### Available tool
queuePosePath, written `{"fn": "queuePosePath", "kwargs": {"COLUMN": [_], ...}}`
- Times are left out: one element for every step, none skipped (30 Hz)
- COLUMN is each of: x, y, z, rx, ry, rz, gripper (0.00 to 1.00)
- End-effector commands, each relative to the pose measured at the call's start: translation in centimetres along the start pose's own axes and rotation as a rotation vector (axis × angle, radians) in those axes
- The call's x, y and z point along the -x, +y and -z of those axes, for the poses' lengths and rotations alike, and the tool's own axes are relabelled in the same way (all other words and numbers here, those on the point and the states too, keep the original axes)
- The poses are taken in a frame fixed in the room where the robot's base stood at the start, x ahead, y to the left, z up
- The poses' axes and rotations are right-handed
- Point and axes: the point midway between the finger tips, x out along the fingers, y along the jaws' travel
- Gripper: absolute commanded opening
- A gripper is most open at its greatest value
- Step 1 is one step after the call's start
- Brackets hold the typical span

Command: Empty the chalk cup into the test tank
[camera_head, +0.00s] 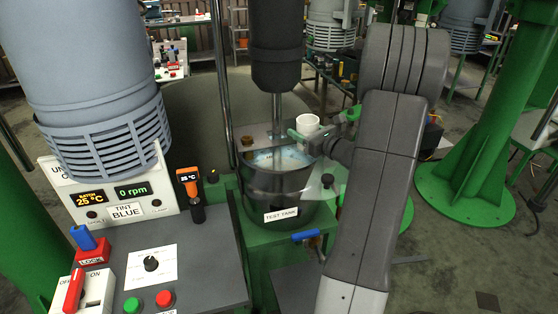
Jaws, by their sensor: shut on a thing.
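The test tank (278,192) is a dark, round, glossy vessel with a white "TEST TANK" label, in the middle of the head view. Pale bluish liquid or foam shows inside it around a metal shaft. A small white cup (307,122), seemingly the chalk cup, is above the right part of the tank's opening and looks about upright. My gripper (310,132) is shut on the cup, coming from the right. The cup's contents cannot be made out.
A dark motor housing (277,45) with its shaft stands over the tank. A control panel (180,270) with a knob, buttons and a "0 rpm" display is at the left. A blue-handled valve (305,235) sits below the tank. A green column (475,170) stands at the right.

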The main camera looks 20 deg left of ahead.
Motion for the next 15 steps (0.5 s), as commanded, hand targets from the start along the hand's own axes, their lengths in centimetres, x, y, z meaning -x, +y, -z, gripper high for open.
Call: {"fn": "queuePosePath", "kwargs": {"x": [-0.1, -0.1, -0.2, -0.2, -0.2, -0.3, -0.3, -0.4, -0.4, -0.5, -0.5, -0.5, -0.6, -0.6, -0.7], "y": [0.2, 0.2, 0.4, 0.5, 0.6, 0.7, 0.8, 0.9, 1.0, 1.1, 1.2, 1.3, 1.4, 1.5, 1.7], "z": [0.1, 0.2, 0.3, 0.4, 0.5, 0.6, 0.6, 0.7, 0.8, 0.8, 0.9, 1.0, 1.1, 1.1, 1.2], "rx": [0.02, 0.033, 0.051, 0.066, 0.08, 0.098, 0.113, 0.125, 0.144, 0.158, 0.171, 0.191, 0.204, 0.218, 0.237], "ry": [0.006, 0.011, 0.019, 0.025, 0.031, 0.039, 0.045, 0.051, 0.058, 0.063, 0.069, 0.077, 0.083, 0.088, 0.096], "rz": [-0.001, -0.001, -0.001, -0.001, -0.002, -0.002, -0.002, -0.002, -0.002, -0.001, -0.001, -0.001, -0.001, -0.002, -0.002], "gripper": [0.29, 0.29, 0.29, 0.29, 0.29, 0.29, 0.29, 0.29, 0.29, 0.29, 0.29, 0.29, 0.29, 0.29, 0.29]}}
